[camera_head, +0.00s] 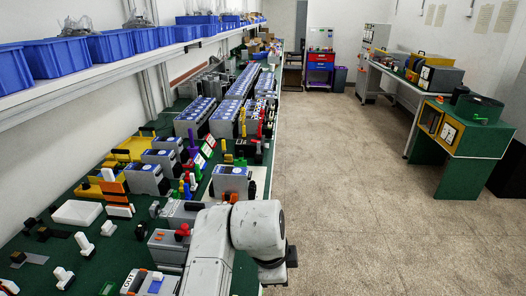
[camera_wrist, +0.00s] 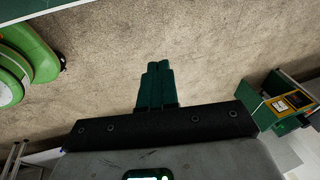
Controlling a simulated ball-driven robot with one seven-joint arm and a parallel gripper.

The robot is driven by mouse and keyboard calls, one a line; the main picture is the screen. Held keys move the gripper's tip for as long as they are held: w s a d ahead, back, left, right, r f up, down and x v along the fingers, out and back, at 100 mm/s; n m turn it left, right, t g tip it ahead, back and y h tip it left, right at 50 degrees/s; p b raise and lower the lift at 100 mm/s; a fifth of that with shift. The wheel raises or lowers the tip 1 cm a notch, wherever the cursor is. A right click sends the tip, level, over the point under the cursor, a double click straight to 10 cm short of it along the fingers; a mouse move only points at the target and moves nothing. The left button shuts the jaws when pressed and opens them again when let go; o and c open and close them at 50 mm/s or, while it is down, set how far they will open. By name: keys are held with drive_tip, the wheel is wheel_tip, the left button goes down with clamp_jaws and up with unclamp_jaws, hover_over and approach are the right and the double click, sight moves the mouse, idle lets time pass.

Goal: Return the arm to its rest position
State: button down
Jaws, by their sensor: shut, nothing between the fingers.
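My arm, white and grey, reaches up from the bottom middle of the head view, and its bent joint stands over the right edge of the green workbench (camera_head: 120,226). My gripper (camera_wrist: 158,66) shows in the wrist view as two dark green fingers pressed together. The fingers are shut with nothing between them, and bare floor (camera_wrist: 215,60) lies behind them. In the head view the fingertips cannot be made out behind the arm.
The bench carries grey device boxes (camera_head: 146,178) and many small coloured parts. Blue bins (camera_head: 55,62) line the shelf above. A green-topped table (camera_head: 470,130) stands at the right. The floor aisle (camera_head: 340,180) between is clear. A green rounded object (camera_wrist: 25,60) shows at the wrist view's left.

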drive_tip(key=d+f+n+t+h, duration=0.1)
drive_tip(key=d+f+n+h, duration=0.15)
drive_tip(key=d, duration=1.45)
drive_tip(key=s+d+f+n, duration=0.4)
drive_tip(key=s+d+n, duration=0.25)
drive_tip(key=d, duration=0.55)
drive_tip(key=s+a+f+n+g+y, duration=0.1)
drive_tip(key=s+f+n, duration=0.2)
drive_tip(key=s, duration=0.5)
drive_tip(key=s+a+f+n+y, duration=0.2)
drive_tip(key=s+f+n, duration=0.1)
drive_tip(key=s, duration=0.5)
drive_tip(key=s+a+f+n+g+y+b, duration=0.1)
drive_tip(key=s+f, duration=0.3)
drive_tip(key=s, duration=0.4)
drive_tip(key=shift+s+a+n+g, duration=0.3)
drive_tip(key=shift+s+a+n, duration=0.1)
drive_tip(key=shift+n, duration=0.5)
